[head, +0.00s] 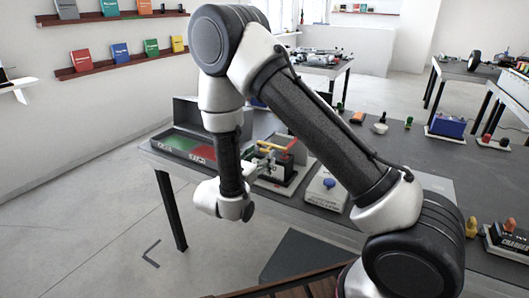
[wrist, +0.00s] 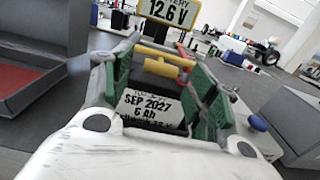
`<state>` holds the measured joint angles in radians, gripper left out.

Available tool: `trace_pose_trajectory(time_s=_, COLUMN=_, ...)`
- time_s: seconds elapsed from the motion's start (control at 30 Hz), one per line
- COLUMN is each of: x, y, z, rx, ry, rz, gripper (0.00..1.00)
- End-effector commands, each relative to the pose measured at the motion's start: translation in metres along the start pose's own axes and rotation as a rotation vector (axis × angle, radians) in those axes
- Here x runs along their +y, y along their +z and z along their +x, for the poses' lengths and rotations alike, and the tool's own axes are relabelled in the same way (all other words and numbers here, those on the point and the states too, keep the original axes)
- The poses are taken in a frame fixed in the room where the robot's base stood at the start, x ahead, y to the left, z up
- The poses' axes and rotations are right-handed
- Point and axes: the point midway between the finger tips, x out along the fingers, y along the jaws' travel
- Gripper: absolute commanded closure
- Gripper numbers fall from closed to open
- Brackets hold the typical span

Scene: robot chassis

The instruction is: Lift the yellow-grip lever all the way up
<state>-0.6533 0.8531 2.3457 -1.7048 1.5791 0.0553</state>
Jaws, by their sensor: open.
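The yellow-grip lever (wrist: 165,55) shows in the wrist view as a yellow bar lying across, between my finger pads. In the head view its yellow grip (head: 274,140) sits above a dark and white device (head: 282,177) on the table. My gripper (wrist: 163,72) is open, with one green-padded finger on each side of the lever; I cannot tell whether either pad touches it. In the head view my gripper (head: 262,162) is at the device's left side, small and partly hidden by my arm. A label reading "SEP 2027 6 Ah" (wrist: 150,108) shows between the fingers.
A grey bin (head: 197,146) with green and red sections stands left of the device. A white box with a blue knob (head: 328,184) is to the right. A "12.6 V" sign (wrist: 170,12) stands behind the lever. More small objects lie further right on the table.

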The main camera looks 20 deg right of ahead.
Motion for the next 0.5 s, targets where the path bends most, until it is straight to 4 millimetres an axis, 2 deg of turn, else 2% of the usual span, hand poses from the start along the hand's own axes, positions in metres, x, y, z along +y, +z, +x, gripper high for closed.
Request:
trace_pose_trajectory(time_s=0.1, x=-0.001, y=0.000, z=0.020, rx=0.000, ry=-0.005, rz=0.001, gripper=0.41)
trace_pose_trajectory(time_s=0.2, x=-0.001, y=0.000, z=0.031, rx=0.000, ry=-0.004, rz=0.002, gripper=0.41)
trace_pose_trajectory(time_s=0.5, x=-0.001, y=0.000, z=0.039, rx=0.000, ry=-0.002, rz=0.002, gripper=0.41)
